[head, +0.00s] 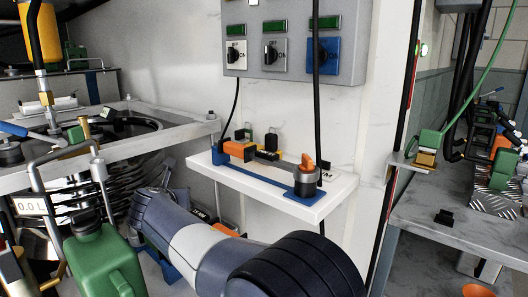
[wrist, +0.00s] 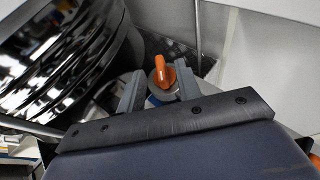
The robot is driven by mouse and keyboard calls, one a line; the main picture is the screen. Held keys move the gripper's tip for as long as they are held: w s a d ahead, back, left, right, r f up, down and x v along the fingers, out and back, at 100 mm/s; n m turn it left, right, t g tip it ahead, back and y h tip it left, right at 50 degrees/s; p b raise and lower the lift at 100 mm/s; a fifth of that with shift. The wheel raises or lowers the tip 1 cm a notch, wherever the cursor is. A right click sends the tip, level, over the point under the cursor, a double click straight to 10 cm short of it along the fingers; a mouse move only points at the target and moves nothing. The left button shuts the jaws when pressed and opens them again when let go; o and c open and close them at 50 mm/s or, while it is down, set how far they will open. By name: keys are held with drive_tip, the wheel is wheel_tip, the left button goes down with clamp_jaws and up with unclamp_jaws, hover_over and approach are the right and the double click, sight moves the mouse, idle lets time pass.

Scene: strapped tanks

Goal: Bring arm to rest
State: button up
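My gripper (wrist: 160,76) shows in the wrist view with its two grey fingers apart. An orange handle (wrist: 161,64) on a round grey base appears between the fingertips; whether it lies between or beyond them I cannot tell, and no firm contact shows. In the head view my grey and white arm stretches from the bottom centre toward the lower left, low in front of the wall. The gripper's fingers cannot be made out there.
A white shelf (head: 335,196) holds a blue bracket with an orange-topped knob (head: 306,177). A control box (head: 290,40) hangs above. A green jug (head: 100,262) and a metal frame (head: 140,146) stand left, close to my arm. A grey bench (head: 440,215) stands right. Dark shiny coils (wrist: 60,60) fill the wrist view's upper left.

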drive_tip(key=p+v, duration=0.2)
drive_tip(key=v, duration=0.7)
drive_tip(key=b+x, duration=0.3)
drive_tip(key=x, duration=0.8)
drive_tip(key=shift+w+f, duration=0.15)
drive_tip(key=shift+w, duration=0.15)
drive_tip(key=shift+s+d+r+n+y+p, duration=0.25)
drive_tip(key=shift+n+y+p, duration=0.1)
drive_tip(key=shift+n+y, duration=0.3)
drive_tip(key=n+y+p, duration=0.1)
drive_tip(key=p, duration=0.1)
drive_tip(key=n+g+y+p, duration=0.1)
drive_tip(key=p, duration=0.1)
drive_tip(key=shift+w+r+y, duration=0.15)
drive_tip(key=shift+y, duration=0.2)
drive_tip(key=shift+n+p, duration=0.25)
drive_tip(key=shift+p, duration=0.1)
drive_tip(key=n+g+y+p, duration=0.1)
drive_tip(key=p, duration=0.5)
drive_tip(key=shift+w+y+p, duration=0.15)
drive_tip(key=shift+y+p, duration=0.15)
drive_tip(key=shift+p, duration=0.1)
drive_tip(key=n+g+y+p, duration=0.1)
drive_tip(key=n+p, duration=0.1)
drive_tip(key=p, duration=1)
drive_tip(key=shift+w+d+g+y, duration=0.1)
drive_tip(key=shift+d+g+y, duration=0.05)
drive_tip(key=shift+g+y, duration=0.2)
